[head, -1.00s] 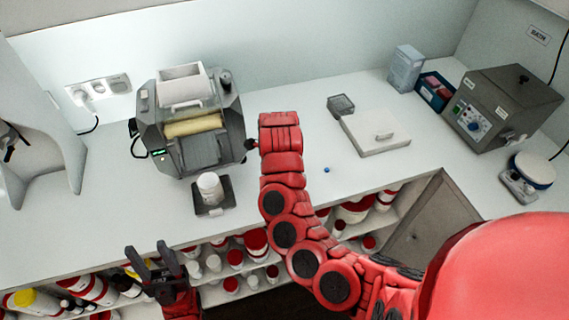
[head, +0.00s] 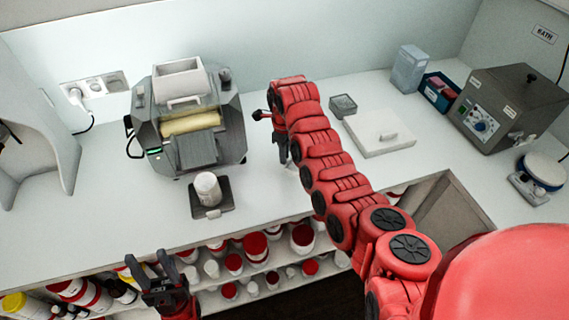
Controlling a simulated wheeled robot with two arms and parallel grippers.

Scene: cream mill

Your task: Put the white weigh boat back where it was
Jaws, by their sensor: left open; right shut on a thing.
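My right gripper (head: 283,152) hangs over the counter between the mill and the white lidded slab, its fingers dark and mostly hidden by my red arm. It is shut on a small whitish thing, apparently the white weigh boat (head: 291,165), of which only a sliver shows beside the arm. Its shape and any contents are hidden. My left gripper (head: 153,272) is open and empty in front of the counter's front edge, by the shelves.
The mill (head: 189,125) with its white hopper stands left. A white jar (head: 207,187) sits on a dark tray (head: 222,206). A bath unit (head: 508,105) stands right. The counter's front middle is clear.

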